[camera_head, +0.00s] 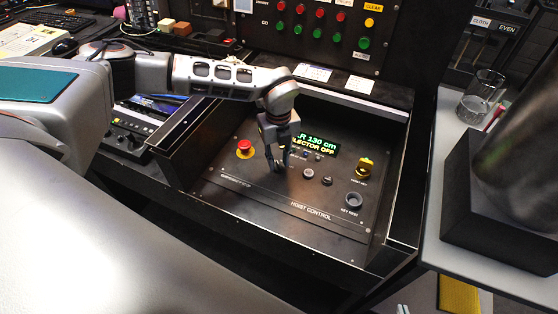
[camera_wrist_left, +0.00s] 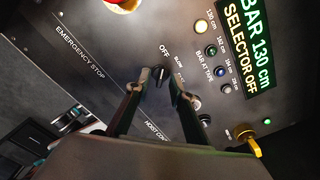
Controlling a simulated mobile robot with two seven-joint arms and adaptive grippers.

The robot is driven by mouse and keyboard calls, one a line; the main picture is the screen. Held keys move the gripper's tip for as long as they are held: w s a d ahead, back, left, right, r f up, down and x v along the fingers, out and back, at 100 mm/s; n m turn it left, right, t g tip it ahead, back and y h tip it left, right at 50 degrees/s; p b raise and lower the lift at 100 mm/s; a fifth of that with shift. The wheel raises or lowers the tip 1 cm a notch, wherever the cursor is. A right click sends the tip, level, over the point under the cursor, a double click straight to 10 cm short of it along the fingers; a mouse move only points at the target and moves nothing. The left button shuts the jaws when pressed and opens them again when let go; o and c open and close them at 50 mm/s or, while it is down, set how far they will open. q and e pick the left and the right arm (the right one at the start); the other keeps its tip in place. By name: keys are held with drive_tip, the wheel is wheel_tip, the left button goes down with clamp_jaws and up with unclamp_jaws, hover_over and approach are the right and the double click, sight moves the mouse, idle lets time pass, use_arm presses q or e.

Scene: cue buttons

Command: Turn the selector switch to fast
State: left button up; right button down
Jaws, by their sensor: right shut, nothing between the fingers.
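The selector switch (camera_wrist_left: 161,75) is a small dark knob on the black hoist control panel (camera_head: 240,180), with OFF and SLOW labels beside it and a third label partly hidden. Its pale mark appears to point towards OFF. The display (camera_wrist_left: 250,50) reads "BAR 130 cm" and "SELECTOR OFF"; it shows in the head view (camera_head: 318,146) too. My left gripper (camera_head: 278,165) points down at the panel and hides the knob there. In the left wrist view its fingertips (camera_wrist_left: 160,88) stand apart on either side of the knob; contact is unclear. Only tips of my right gripper (camera_head: 402,310) show at the bottom edge.
A red emergency stop button (camera_head: 244,148) sits left of my left gripper. A yellow key (camera_head: 364,168) and a round key rest (camera_head: 353,200) are to the right. Raised black walls (camera_head: 385,245) border the panel. A glass (camera_head: 475,105) stands on the right-hand table.

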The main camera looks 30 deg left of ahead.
use_arm(q)
drive_tip(key=shift+f, duration=0.35)
use_arm(e)
drive_tip(key=shift+w+r, duration=0.25)
drive_tip(key=shift+r, duration=0.05)
drive_tip(key=shift+r, duration=0.1)
use_arm(q)
clamp_jaws()
